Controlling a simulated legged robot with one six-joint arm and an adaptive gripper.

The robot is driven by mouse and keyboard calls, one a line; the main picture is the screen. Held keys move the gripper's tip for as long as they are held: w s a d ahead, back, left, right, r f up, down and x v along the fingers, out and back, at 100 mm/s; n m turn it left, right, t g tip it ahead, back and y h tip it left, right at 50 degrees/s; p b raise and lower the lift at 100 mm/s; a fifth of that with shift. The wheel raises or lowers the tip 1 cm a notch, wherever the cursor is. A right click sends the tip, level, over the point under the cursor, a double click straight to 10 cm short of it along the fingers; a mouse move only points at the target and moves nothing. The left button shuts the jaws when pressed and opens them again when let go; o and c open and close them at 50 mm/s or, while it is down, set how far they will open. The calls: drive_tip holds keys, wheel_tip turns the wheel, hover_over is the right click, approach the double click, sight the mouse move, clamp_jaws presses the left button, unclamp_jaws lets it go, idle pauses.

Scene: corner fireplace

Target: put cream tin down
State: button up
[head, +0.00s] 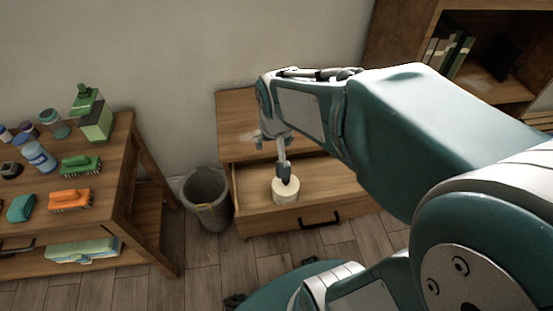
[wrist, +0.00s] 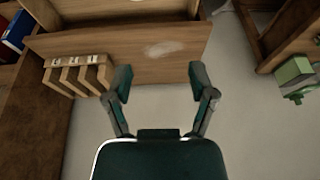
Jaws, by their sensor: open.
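The cream tin (head: 286,193) is a short, pale round tin standing upright in the open drawer (head: 325,184) of a low wooden cabinet. My gripper (head: 284,174) is just above the tin in the head view, its dark tip at or very near the tin's top. I cannot tell whether they touch. In the wrist view my gripper (wrist: 160,74) is open, with its two fingers spread wide and nothing between them. The tin is not clearly visible in the wrist view.
A grey bin (head: 207,195) stands left of the cabinet. A wooden table (head: 115,185) at the left holds brushes, bottles and a green container (head: 97,121). A bookshelf (head: 400,35) is at the back right. In the wrist view, a slotted wooden holder (wrist: 78,73) is at the left.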

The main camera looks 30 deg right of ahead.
drive_tip(key=s+a+r+n+t, duration=0.1)
drive_tip(key=s+a+r+n, duration=0.2)
drive_tip(key=s+r, duration=0.4)
drive_tip(key=s+a, duration=0.1)
drive_tip(key=s, duration=0.2)
drive_tip(key=shift+s+a+r+t+y, duration=0.25)
drive_tip(key=shift+s+r+t+y, duration=0.1)
drive_tip(key=shift+s+t+y, duration=0.05)
idle(0.7)
